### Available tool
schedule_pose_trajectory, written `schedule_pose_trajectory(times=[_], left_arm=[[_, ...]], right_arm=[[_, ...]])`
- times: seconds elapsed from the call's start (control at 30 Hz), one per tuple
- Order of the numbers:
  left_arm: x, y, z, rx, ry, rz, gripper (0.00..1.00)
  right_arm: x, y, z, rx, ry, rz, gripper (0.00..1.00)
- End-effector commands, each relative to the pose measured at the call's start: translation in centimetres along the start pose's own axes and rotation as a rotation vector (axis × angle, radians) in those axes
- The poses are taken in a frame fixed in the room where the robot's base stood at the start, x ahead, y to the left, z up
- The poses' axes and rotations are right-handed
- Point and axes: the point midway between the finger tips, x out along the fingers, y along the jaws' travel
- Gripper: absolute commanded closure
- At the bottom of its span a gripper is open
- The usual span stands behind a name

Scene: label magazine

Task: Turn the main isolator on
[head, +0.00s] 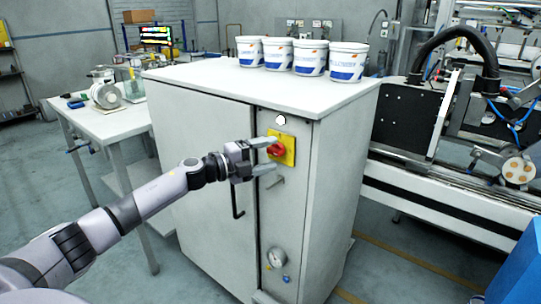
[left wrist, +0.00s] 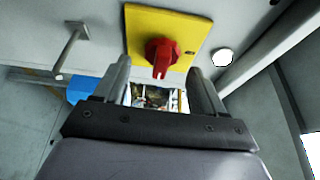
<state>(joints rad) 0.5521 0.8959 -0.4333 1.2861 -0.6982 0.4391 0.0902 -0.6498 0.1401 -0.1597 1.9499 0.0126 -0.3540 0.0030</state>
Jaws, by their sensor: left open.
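The main isolator is a red rotary knob (head: 277,150) on a yellow plate (head: 288,158), on the narrow front panel of a white cabinet (head: 207,150). In the left wrist view the red knob (left wrist: 161,57) stands out from the yellow plate (left wrist: 190,22), its grip pointing toward my gripper. My left gripper (head: 268,156) is open at the panel, its fingers pointing at the switch. In the left wrist view its fingertips (left wrist: 160,75) lie to either side of the knob, with gaps on both sides; I cannot tell any contact. My right gripper is not in view.
Several white tubs (head: 312,57) stand on the cabinet top. A white table (head: 110,122) is at left, machinery (head: 400,130) at right.

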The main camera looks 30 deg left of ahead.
Motion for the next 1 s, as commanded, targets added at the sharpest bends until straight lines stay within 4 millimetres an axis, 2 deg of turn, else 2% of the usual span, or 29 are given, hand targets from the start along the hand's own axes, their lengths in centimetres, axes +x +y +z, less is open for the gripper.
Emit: schedule_pose_trajectory(times=[0.2,0.4,0.6,1.0], left_arm=[[-3.0,0.3,-0.1,0.003,0.001,0.005,0.3],[-4.9,0.2,-0.1,0.0,0.001,0.003,0.3],[-5.7,0.1,-0.1,0.002,0.002,0.002,0.3],[-5.8,0.0,-0.1,0.002,0.002,0.002,0.3]], right_arm=[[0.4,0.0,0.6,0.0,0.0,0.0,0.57],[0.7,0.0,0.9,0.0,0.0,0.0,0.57],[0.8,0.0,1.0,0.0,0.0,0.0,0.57],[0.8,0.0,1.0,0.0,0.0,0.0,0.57]])
